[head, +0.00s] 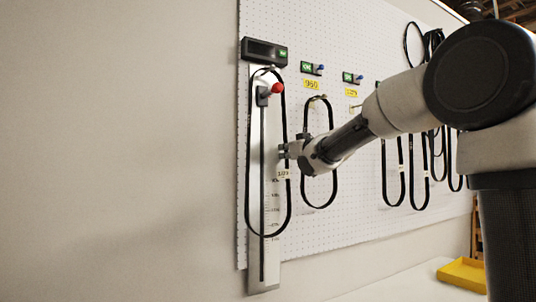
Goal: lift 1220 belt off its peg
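A black belt (248,150) hangs as a long loop on the measuring gauge (264,272) at the left of the pegboard, around the red-knobbed slider (277,89). A small pale tag (283,174) sits on its right strand; its print is too small to read surely. My gripper (284,150) is at that right strand, just above the tag. Its fingers are small and partly hidden, so I cannot tell whether they are open or shut, or grip the belt. I cannot tell for sure which belt is the 1220.
A second belt (335,165) hangs right behind my gripper, under a yellow 950 label (311,84). Another yellow label (351,93) is blurred. Several more belts (402,185) hang farther right, partly behind my arm. A yellow tray (463,274) lies low at right. The left wall is bare.

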